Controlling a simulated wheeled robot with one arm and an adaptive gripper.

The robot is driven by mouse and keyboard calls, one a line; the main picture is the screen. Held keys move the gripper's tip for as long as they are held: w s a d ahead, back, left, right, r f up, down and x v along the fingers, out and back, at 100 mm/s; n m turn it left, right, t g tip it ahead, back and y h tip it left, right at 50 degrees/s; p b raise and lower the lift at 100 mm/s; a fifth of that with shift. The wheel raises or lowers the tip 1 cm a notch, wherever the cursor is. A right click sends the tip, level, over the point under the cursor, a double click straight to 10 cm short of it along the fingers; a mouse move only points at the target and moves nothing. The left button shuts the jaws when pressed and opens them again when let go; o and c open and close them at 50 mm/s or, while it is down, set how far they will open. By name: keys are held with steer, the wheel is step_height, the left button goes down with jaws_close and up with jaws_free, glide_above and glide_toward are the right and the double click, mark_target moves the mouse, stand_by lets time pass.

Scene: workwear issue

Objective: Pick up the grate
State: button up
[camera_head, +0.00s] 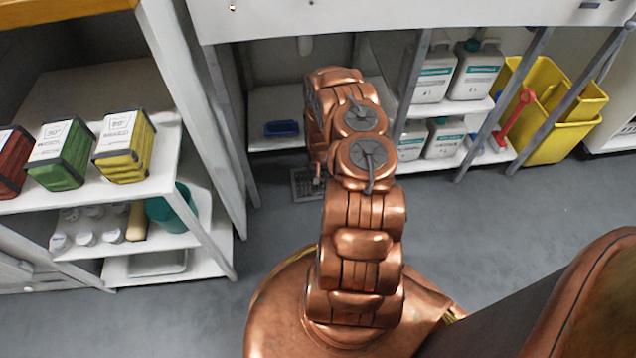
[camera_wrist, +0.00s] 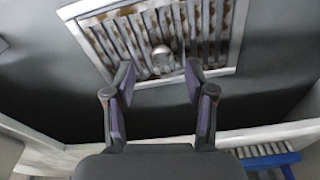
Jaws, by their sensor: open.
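The grate (camera_head: 302,188) is a small slatted metal panel in the floor, partly hidden behind my arm in the head view. In the wrist view the grate (camera_wrist: 205,30) fills the top middle, with worn, rust-stained slats inside a pale frame. A rounded grey knob-like piece (camera_wrist: 162,57) shows near its middle. My gripper (camera_wrist: 158,77) is open and empty, its two fingers pointing at the grate's near edge, one on each side of the knob-like piece. The gap between fingertips and grate is hard to judge. In the head view my arm hides most of the gripper.
A low white shelf with a blue tray-like object (camera_head: 281,128) stands just behind the grate. White jugs (camera_head: 475,70) and yellow bins (camera_head: 560,112) are to the right. A white rack (camera_head: 90,195) with coloured packs is left. Grey floor (camera_head: 480,220) is clear at right.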

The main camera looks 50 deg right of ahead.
steer(key=f, duration=0.1)
steer(key=f+b, duration=0.1)
steer(key=f, duration=0.1)
steer(key=f+b, duration=0.1)
steer(key=shift+w+d+f, duration=0.3)
steer(key=shift+w, duration=0.05)
jaws_close()
